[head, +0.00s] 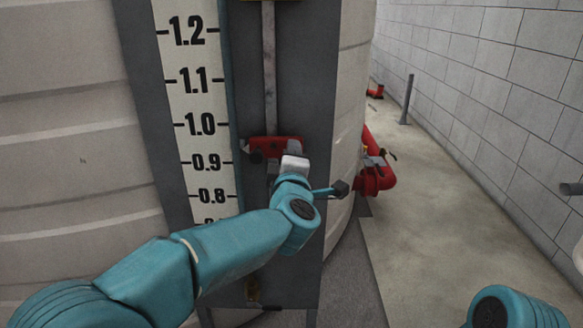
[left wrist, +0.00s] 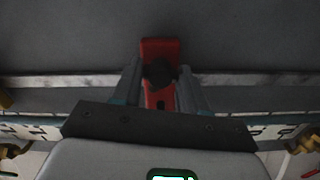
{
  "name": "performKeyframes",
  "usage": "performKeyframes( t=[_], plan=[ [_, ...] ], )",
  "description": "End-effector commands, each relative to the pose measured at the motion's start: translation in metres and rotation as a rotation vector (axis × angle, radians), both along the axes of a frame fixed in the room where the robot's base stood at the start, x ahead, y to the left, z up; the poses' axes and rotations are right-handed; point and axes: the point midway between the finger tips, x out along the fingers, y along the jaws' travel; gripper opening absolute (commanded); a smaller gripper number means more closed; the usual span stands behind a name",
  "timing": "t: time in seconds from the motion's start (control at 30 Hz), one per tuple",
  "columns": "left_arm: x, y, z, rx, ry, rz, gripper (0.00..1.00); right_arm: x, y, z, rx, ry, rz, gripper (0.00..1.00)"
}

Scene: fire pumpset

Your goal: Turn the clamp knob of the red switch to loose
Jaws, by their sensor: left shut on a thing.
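The red switch (head: 262,142) sits on the vertical rail beside the level scale, near the 0.9 to 1.0 marks. In the left wrist view the red switch (left wrist: 160,47) is ahead, with its dark clamp knob (left wrist: 158,74) in front of it. My left gripper (left wrist: 160,80) has one finger on each side of the knob and is shut on it. In the head view my left gripper (head: 285,155) covers the right part of the switch. The knob's turn position cannot be made out. My right gripper is out of view; only part of that arm shows at the lower right.
A pale ribbed tank (head: 60,130) stands behind the scale (head: 196,80). Red piping (head: 378,175) is low to the right of the tank. The concrete floor (head: 450,240) along the block wall is mostly clear, with a thin grey post (head: 407,100) farther back.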

Motion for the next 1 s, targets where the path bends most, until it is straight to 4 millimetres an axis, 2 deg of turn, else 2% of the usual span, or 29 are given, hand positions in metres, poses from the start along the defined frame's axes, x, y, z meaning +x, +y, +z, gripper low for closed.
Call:
performKeyframes(
  t=[0.1,0.4,0.97,1.0],
  plan=[
    [0.000,0.000,-0.002,-0.074,-0.001,0.001,0.12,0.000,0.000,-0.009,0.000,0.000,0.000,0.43],
    [0.000,0.001,0.000,-0.185,-0.001,0.002,0.12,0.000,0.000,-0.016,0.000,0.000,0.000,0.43],
    [0.000,0.001,0.000,-0.211,0.000,0.002,0.12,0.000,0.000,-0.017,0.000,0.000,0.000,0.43],
    [0.000,0.001,0.000,-0.211,0.000,0.002,0.52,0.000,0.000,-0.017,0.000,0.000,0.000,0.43]
  ],
)
